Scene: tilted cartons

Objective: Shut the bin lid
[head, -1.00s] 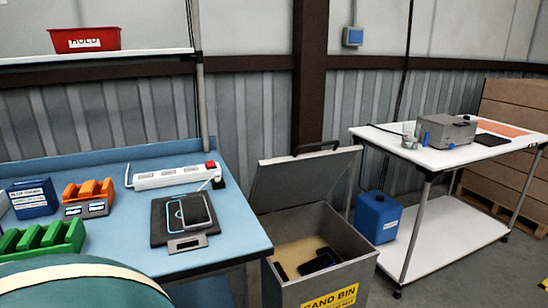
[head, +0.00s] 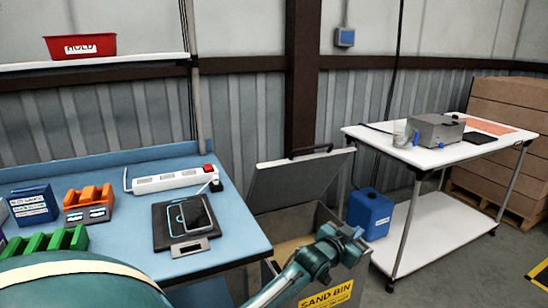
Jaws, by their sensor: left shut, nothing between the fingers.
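The grey sand bin (head: 330,296) stands on the floor between the blue bench and the white table. Its lid (head: 296,184) is open and leans back, with a dark handle (head: 310,152) along the top edge. Sand (head: 291,250) shows inside the bin. My left gripper (head: 355,236) is shut and empty, at the right side of the bin opening in the picture and below the raised lid. It looks apart from the lid. My arm hides part of the bin's opening and front. My right gripper is out of view.
The blue bench (head: 120,175) at left holds a scale with a phone (head: 186,220), a power strip (head: 165,181) and colored holders. A blue canister (head: 370,214) stands right of the bin, by the white table (head: 440,152). A brown post (head: 302,80) rises behind the lid.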

